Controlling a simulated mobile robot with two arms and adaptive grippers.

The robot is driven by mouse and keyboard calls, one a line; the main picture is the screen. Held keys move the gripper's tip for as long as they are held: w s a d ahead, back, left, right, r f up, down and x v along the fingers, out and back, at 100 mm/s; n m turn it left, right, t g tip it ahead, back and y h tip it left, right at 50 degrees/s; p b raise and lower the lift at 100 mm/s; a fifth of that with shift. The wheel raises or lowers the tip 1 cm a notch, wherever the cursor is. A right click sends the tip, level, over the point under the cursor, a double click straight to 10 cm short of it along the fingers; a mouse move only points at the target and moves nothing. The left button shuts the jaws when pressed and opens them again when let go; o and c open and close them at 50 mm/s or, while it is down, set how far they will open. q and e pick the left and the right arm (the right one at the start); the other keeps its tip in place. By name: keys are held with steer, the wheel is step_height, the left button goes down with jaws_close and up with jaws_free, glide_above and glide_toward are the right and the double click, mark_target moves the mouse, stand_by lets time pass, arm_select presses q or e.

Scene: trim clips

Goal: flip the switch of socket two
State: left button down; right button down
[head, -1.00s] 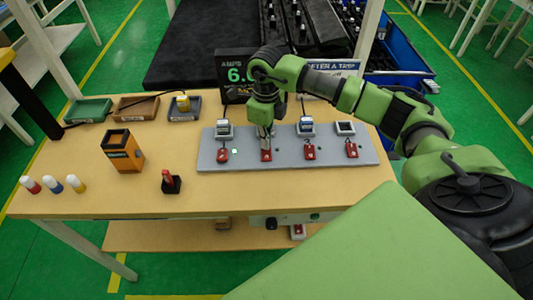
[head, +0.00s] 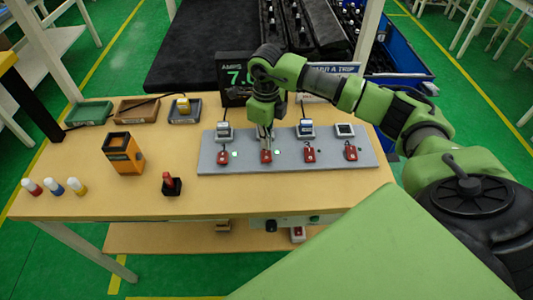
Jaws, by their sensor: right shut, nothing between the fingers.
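A grey socket panel (head: 212,165) lies on the wooden table with a row of sockets and red switches. The second red switch from the left (head: 266,157) is directly under my right gripper (head: 266,137). The gripper points down, shut and empty, its tips at or just above the switch; I cannot tell if they touch. The gripper hides socket two. A small green light (head: 278,150) is lit beside the second switch, and another green light (head: 235,153) beside the first switch (head: 223,157). My left gripper is not in view.
An amps display (head: 235,75) reads about 7, partly hidden by my arm. Plugs stand in the first socket (head: 224,130) and third socket (head: 305,127). An orange box (head: 123,153), a red-topped item (head: 171,184), several colored caps and three trays (head: 137,109) are at left.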

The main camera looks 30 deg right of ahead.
mark_target(266, 152)
steer(key=shift+r+p, duration=1.25)
steer(key=shift+r, duration=1.2)
